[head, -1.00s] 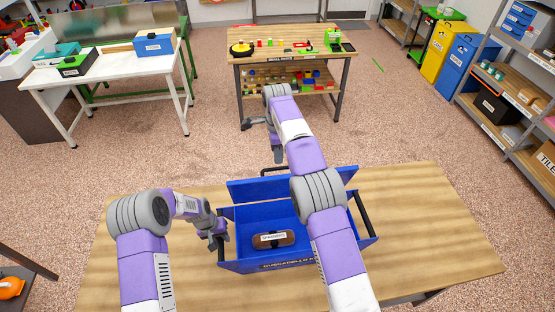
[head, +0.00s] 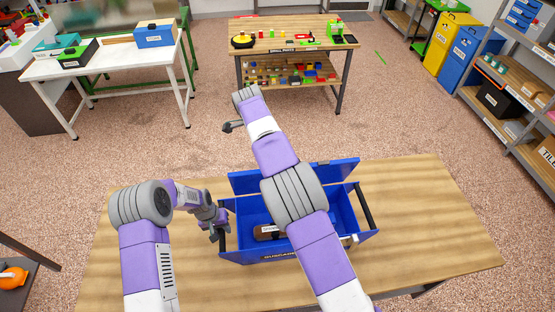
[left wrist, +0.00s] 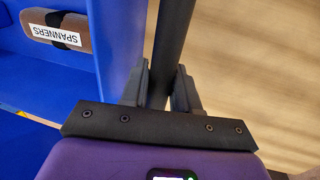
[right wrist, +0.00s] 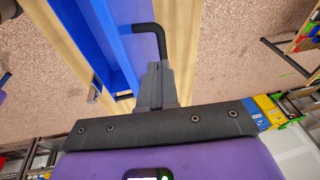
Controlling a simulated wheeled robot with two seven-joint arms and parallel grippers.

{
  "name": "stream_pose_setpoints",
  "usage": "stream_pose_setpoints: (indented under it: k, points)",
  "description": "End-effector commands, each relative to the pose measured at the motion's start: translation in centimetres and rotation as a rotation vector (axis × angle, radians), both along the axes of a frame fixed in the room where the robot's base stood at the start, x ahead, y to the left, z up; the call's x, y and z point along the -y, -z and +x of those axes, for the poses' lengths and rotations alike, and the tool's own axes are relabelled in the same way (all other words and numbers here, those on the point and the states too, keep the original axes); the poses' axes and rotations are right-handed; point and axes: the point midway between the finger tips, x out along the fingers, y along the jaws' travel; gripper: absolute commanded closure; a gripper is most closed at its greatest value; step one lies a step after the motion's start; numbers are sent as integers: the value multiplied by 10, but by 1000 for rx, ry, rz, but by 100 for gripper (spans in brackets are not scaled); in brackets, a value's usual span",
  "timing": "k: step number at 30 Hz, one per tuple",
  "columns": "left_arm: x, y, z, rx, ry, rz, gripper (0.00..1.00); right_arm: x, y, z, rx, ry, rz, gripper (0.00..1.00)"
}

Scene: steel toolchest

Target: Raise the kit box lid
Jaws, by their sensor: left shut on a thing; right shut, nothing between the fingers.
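The blue kit box (head: 342,212) stands on the wooden table, with its inside in view. Its lid (head: 245,183) is open and stands up along the far side, partly behind my right arm. My left gripper (head: 218,232) is shut on the box's left black side handle; the left wrist view shows its fingers on both sides of this handle (left wrist: 172,45). My right gripper (right wrist: 156,68) is shut and empty close to the black lid handle (right wrist: 150,30); I cannot tell whether they touch. In the head view my right arm hides it.
A brown roll (left wrist: 50,28) labelled SPANNERS lies in the box. The wooden table (head: 430,220) is clear to the right. Beyond the open floor stand a workbench (head: 290,47) with small parts and a white table (head: 105,68). Shelves (head: 520,100) stand at the right.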

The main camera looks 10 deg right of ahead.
Motion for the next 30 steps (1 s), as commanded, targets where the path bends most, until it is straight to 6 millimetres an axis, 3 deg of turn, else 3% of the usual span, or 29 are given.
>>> stream_pose_setpoints:
  k: [5, 12, 20, 30]
  points:
    - [-2, 3, -2, -5, 4, 4, 100, -9, -6, -19, 101, -24, -89, 100]
    - [-2, 3, -2, -5, 5, 4, 100, -5, -15, -42, 217, -42, -156, 100]
    - [-2, 3, -2, -5, 5, 4, 100, 1, -17, -52, 269, -48, -175, 100]
    - [-2, 3, -3, -6, 5, 4, 100, 19, 26, -32, 267, -46, -178, 100]
